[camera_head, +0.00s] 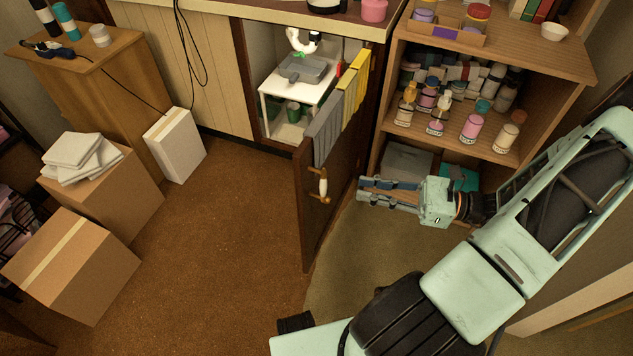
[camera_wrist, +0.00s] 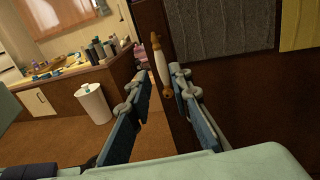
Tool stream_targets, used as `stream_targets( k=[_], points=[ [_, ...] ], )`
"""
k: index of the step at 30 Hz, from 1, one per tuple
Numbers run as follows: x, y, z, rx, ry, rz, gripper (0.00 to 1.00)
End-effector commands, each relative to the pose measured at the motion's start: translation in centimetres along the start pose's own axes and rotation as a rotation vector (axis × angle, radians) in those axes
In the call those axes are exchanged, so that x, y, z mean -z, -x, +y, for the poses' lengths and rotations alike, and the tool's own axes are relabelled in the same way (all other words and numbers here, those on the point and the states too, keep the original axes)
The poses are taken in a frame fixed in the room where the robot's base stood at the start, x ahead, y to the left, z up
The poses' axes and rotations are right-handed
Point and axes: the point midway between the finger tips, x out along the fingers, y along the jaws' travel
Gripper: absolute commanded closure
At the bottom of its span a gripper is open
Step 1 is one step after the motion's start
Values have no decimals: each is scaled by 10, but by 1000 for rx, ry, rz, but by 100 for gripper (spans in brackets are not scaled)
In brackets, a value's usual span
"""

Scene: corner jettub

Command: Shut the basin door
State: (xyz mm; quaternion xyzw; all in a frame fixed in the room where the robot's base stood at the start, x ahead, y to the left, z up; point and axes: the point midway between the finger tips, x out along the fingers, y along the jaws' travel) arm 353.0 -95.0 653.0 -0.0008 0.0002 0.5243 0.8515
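The basin door (camera_head: 313,225) is a dark brown panel standing wide open from the basin cabinet (camera_head: 249,70). Its handle (camera_head: 323,185), pale with brass-coloured ends, is near the free edge. The handle also shows in the wrist view (camera_wrist: 160,66), framed between the fingertips. Grey and yellow towels (camera_head: 327,131) hang over the door's top. My gripper (camera_head: 361,190) is open, to the right of the door, its fingers pointing left toward it. In the wrist view its two fingers (camera_wrist: 160,80) are spread with nothing held. I cannot tell whether they touch the door.
An open shelf (camera_head: 550,55) with bottles stands right of the door, close behind my gripper. A white shelf unit (camera_head: 276,87) sits inside the cabinet. A white box (camera_head: 174,145) and cardboard boxes (camera_head: 72,266) stand at left. The brown floor left of the door is clear.

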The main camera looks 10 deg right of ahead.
Motion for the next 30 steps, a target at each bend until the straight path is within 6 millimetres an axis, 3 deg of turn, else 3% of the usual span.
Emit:
stream_targets(
  k=[5,18,30],
  points=[
    [0,-19,1,-1,-2,-6,81],
    [1,-95,1,-2,-1,-3,81],
    [0,-107,0,0,-1,-1,81]
  ],
)
